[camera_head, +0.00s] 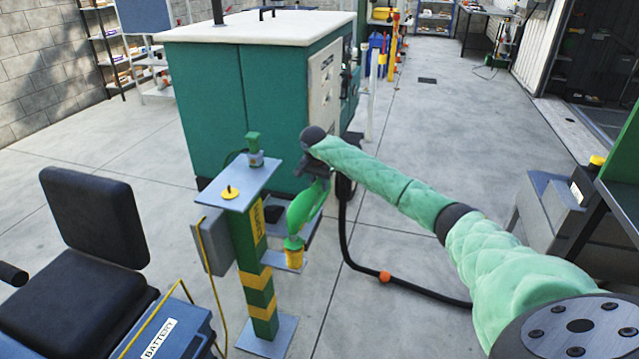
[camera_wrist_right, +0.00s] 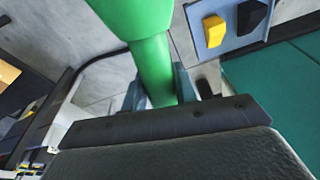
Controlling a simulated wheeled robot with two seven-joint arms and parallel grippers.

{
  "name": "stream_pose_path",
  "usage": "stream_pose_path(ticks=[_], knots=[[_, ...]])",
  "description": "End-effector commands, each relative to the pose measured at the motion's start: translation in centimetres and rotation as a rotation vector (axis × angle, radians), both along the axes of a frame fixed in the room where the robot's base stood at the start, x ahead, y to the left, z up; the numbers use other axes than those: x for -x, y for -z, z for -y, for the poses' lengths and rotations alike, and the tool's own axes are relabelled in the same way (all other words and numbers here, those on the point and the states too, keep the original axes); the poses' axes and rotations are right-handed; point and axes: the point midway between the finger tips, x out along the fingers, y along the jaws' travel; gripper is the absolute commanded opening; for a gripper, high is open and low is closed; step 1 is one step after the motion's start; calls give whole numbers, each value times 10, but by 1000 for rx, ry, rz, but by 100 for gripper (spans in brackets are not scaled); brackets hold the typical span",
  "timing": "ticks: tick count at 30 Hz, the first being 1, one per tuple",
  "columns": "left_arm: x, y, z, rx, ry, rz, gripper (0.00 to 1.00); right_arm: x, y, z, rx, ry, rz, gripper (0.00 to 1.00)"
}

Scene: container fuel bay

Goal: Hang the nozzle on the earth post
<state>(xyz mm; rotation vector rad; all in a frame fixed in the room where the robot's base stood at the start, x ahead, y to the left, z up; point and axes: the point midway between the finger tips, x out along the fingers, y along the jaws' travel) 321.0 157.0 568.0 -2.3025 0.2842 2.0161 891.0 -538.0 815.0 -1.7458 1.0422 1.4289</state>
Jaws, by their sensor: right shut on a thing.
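The green nozzle (camera_head: 302,208) hangs from my right gripper (camera_head: 318,178), its yellow lower end (camera_head: 294,257) pointing down. The wrist view shows its green body (camera_wrist_right: 155,70) between the two fingers of my right gripper (camera_wrist_right: 155,90), which is shut on it. The earth post (camera_head: 246,238) is green with yellow bands and a grey top plate (camera_head: 238,187). The nozzle is just right of the post in the head view; I cannot tell whether they touch. A green fitting (camera_head: 254,150) and a yellow knob (camera_head: 230,192) are on the plate. My left gripper is out of view.
A black hose (camera_head: 345,235) with an orange ring (camera_head: 385,276) runs along the floor. A large green cabinet (camera_head: 240,95) stands behind the post. A black chair (camera_head: 95,215) and a blue battery box (camera_head: 175,335) are at left. Open floor (camera_head: 425,115) lies beyond my arm.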

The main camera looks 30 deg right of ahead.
Motion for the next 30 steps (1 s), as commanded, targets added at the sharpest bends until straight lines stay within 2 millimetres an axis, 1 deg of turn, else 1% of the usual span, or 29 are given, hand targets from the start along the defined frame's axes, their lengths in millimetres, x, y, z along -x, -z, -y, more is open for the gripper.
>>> stream_pose_path(ticks=[6,14,15,18,26,30], knots=[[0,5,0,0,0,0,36,-1,7,0,-1,1,2,0],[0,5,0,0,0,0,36,-1,7,0,-1,1,2,0],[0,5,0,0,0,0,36,-1,7,0,-1,1,2,36],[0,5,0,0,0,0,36,0,7,0,-1,1,2,54],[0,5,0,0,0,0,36,0,9,0,0,0,0,54],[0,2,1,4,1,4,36,0,9,0,0,0,0,54]])
